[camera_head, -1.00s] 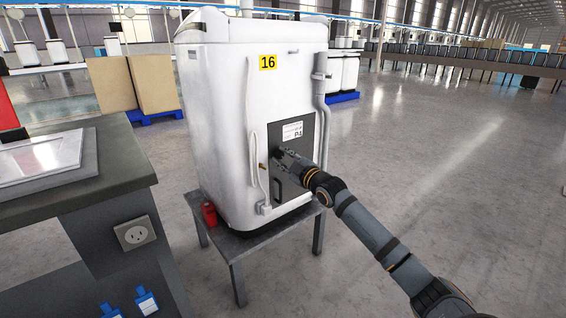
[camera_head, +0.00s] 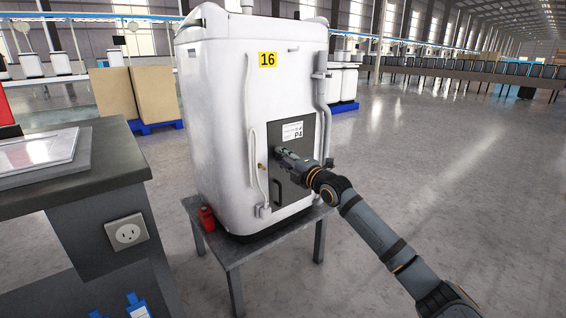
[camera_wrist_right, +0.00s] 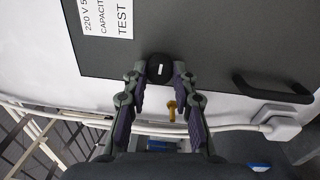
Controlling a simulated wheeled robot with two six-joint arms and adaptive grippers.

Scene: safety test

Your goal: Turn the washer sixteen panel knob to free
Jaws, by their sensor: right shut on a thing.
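The white washer (camera_head: 215,110) with a yellow "16" label (camera_head: 267,59) stands upright on a grey stand. Its dark grey panel (camera_head: 313,131) carries a white label reading "P4". In the right wrist view the black round knob (camera_wrist_right: 159,67) has a white mark and sits at the panel's edge. My right gripper (camera_head: 280,154) is at the panel; in the right wrist view its fingertips (camera_wrist_right: 160,72) are shut on the knob, one on each side. The head view hides the knob behind the gripper. My left gripper is not in view.
A black handle (camera_wrist_right: 272,90) is on the panel, and a brass fitting (camera_wrist_right: 171,110) is beside the white hose. A red can (camera_head: 207,218) stands on the grey stand (camera_head: 228,250). A workbench (camera_head: 75,178) is at the left. Floor to the right is clear.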

